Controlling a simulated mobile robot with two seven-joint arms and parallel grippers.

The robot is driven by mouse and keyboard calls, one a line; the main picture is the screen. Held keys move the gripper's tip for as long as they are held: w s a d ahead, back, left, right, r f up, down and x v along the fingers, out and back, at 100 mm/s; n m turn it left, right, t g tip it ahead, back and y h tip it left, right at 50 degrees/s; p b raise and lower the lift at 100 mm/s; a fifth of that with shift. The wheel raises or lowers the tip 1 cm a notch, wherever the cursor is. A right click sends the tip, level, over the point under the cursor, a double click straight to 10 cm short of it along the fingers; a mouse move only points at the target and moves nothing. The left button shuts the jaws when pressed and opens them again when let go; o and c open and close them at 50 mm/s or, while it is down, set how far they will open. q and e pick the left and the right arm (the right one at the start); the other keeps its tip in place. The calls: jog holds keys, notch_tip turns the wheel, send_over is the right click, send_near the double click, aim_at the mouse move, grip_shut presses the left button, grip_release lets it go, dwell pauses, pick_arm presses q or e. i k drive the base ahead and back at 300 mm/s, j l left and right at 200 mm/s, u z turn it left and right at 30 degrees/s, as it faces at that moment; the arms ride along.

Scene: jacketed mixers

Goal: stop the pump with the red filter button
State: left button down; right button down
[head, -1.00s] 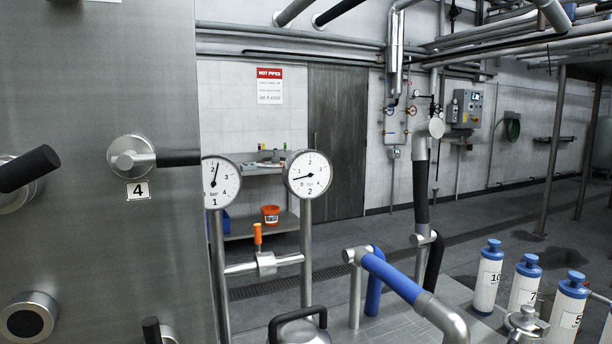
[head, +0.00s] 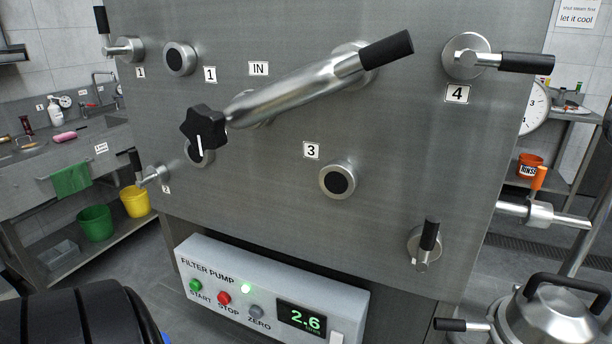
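The filter pump box (head: 268,290) is a pale panel below the big grey steel panel in the head view. Its red button (head: 224,298), labelled STOP, sits between a green START button (head: 195,286) and a grey ZERO button (head: 256,311). The display (head: 301,318) reads 2.6 in green. Nothing covers the buttons. Neither of my grippers can be made out. A dark ribbed rounded shape stands at the lower left corner.
The steel panel (head: 400,130) carries black-handled valves, ports and a star-shaped knob (head: 203,128) that stick out above the box. A lidded steel vessel (head: 555,315) stands at the lower right. A sink bench with green (head: 95,222) and yellow (head: 135,201) buckets is at left.

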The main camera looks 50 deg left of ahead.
aim_at(223, 297)
jog(key=j+u, duration=0.1)
jog(key=u, duration=1.65)
